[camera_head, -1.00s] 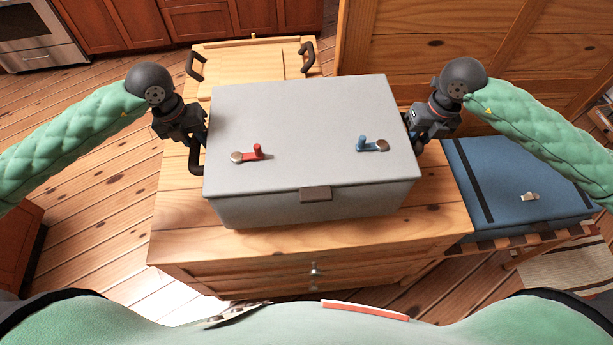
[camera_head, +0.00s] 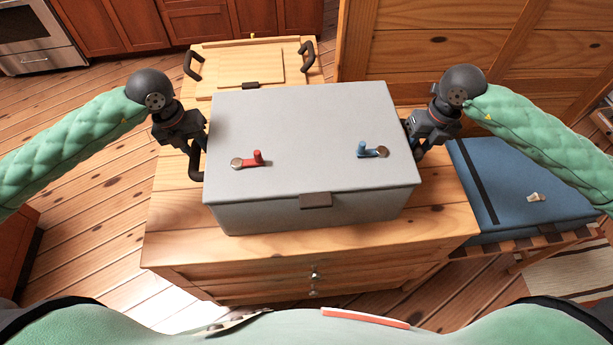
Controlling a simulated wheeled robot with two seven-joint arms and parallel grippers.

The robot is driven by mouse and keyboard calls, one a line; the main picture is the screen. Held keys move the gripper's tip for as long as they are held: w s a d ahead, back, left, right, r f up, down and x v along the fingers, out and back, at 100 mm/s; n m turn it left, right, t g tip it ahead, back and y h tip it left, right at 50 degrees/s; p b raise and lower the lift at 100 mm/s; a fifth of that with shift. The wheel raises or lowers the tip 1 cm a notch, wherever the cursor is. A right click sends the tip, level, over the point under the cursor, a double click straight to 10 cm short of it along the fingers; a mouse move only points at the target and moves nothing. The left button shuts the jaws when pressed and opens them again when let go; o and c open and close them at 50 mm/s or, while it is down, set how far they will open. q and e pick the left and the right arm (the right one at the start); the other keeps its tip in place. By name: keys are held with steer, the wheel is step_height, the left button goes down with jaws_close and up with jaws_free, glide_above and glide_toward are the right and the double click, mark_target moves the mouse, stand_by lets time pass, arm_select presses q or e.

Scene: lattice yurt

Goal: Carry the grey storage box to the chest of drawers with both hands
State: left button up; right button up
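The grey storage box (camera_head: 312,125) is level over the top of the wooden chest of drawers (camera_head: 310,249). I cannot tell if it touches the chest top. A red lever and a blue lever sit on its lid, and a dark latch is on its front edge. My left gripper (camera_head: 203,142) is at the box's left side, by a dark handle. My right gripper (camera_head: 409,138) is at the box's right side. The fingertips of both are mostly hidden against the box, so their grip is not clear.
A light wooden box (camera_head: 250,65) with dark handles stands behind the grey box. A blue case (camera_head: 520,195) lies on a low bench at the right. A wooden panel (camera_head: 450,45) rises behind on the right. The chest's front strip is bare.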

arm_select(q)
steer(key=shift+o, duration=0.8)
steer(key=shift+s+r, duration=0.1)
arm_select(e)
steer(key=shift+o, duration=0.8)
steer(key=shift+s+r, duration=0.1)
arm_select(q)
step_height(320, 180, up, 12)
steer(key=a, duration=0.2)
arm_select(e)
step_height(320, 180, up, 12)
steer(key=d, duration=0.2)
arm_select(q)
steer(key=shift+s+a, duration=0.15)
steer(key=shift+a, duration=0.05)
arm_select(e)
steer(key=shift+f, duration=0.2)
